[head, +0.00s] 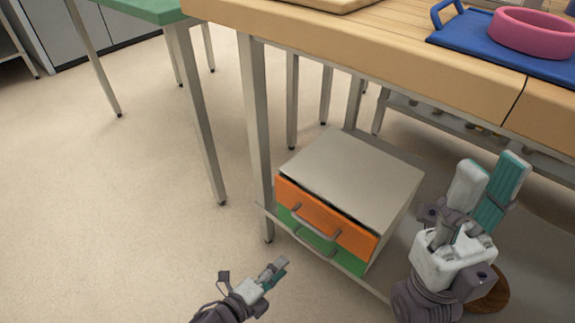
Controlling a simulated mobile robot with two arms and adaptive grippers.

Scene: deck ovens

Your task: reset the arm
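My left gripper (273,267) is at the bottom of the head view, over the floor in front of the drawer unit. It is seen edge-on and its fingers overlap, so I cannot tell whether it is open. My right gripper (492,164) is at the right, pointing up, beside the drawer unit and below the wooden worktop's front edge. Its two fingers are apart, with teal pads, and nothing shows between them.
A grey drawer unit (350,172) with orange (318,215) and green (350,259) drawer fronts stands on a low shelf. Above is a wooden worktop (385,72) with a blue tray (452,40) and pink ring-shaped dish (540,35). A green-topped table (148,8) stands left. Open floor (120,200) lies left.

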